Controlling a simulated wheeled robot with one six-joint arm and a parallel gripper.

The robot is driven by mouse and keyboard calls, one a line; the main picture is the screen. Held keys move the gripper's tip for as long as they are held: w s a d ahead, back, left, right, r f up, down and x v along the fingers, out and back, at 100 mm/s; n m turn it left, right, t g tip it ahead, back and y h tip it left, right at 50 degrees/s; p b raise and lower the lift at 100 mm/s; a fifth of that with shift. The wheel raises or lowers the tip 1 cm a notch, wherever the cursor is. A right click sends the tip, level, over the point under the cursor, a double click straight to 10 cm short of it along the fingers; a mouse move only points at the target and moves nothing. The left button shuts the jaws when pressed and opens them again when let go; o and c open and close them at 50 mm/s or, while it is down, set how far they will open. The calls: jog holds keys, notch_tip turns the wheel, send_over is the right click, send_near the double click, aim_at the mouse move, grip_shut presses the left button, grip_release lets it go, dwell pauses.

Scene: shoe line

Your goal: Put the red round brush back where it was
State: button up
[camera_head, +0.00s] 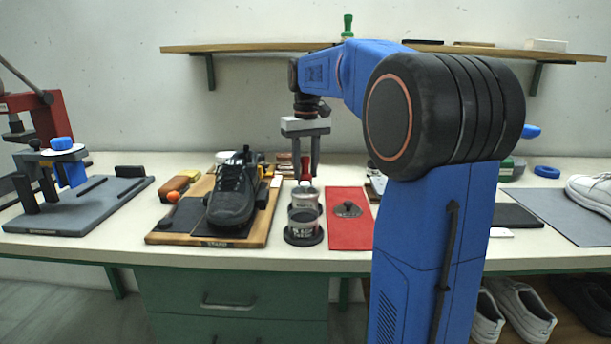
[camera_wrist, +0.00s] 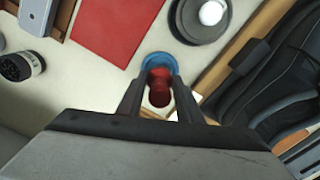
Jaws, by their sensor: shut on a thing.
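The red round brush (camera_head: 305,170) is upright between the fingers of my gripper (camera_head: 306,172), behind the cups in the head view. In the wrist view the red brush (camera_wrist: 159,87) shows between the two closed-in fingers (camera_wrist: 158,92), with a blue round rim (camera_wrist: 160,63) around or below its far end. A pale grey cup-like thing (camera_head: 305,198) shows just below the brush in the head view. I cannot tell whether the brush's lower end touches it or is inside it.
A wooden board (camera_head: 262,236) with a black shoe (camera_head: 232,192) is close on the left. A red mat (camera_head: 349,232) lies on the right. A wall shelf (camera_head: 240,47) runs behind my arm.

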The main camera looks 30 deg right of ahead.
jog(key=shift+f, duration=1.05)
jog(key=shift+f, duration=0.1)
jog(key=o, duration=1)
jog(key=shift+o, duration=0.2)
notch_tip(320, 180, up, 12)
jog(key=shift+r, duration=0.15)
